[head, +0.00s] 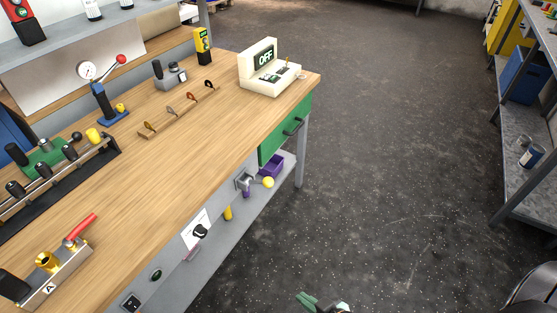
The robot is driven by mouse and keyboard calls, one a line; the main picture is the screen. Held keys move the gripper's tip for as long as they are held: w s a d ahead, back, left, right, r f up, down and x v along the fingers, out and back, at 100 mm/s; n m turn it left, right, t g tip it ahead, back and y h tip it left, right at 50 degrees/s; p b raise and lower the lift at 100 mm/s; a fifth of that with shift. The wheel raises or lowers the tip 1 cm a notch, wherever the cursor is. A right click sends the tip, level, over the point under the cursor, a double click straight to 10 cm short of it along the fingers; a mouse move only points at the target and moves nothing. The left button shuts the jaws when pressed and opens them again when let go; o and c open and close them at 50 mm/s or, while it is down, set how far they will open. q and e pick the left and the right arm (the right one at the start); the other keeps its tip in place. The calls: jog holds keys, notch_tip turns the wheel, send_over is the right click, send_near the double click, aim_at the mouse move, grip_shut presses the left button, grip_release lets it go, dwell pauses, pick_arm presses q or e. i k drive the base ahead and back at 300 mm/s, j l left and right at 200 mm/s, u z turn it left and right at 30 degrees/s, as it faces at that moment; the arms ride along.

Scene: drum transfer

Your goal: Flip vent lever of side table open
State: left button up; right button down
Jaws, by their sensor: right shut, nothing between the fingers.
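A wooden-topped workbench (180,140) fills the left half of the head view. I cannot tell for sure which of its handles is the vent lever. A red-handled lever (80,228) sits beside a brass fitting (46,262) on a metal block marked A at the bench's near left. My right gripper (322,303) is shut and empty at the bottom edge, mostly cut off, over the floor and away from the bench. My left gripper is not in view.
A cream box showing OFF (262,75) stands at the bench's far right corner, above a green drawer (275,140). Knobs and a grey fitting (245,181) stick out from the front. Shelves (525,165) stand at right. The dark floor (400,150) between is clear.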

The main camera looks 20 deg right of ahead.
aim_at(267, 182)
jog(key=i+l, duration=0.2)
jog(key=l, duration=0.15)
jog(key=i+l, duration=0.2)
jog(key=l, duration=0.2)
jog(key=i+l, duration=0.2)
jog(key=l, duration=0.15)
jog(key=u, duration=0.05)
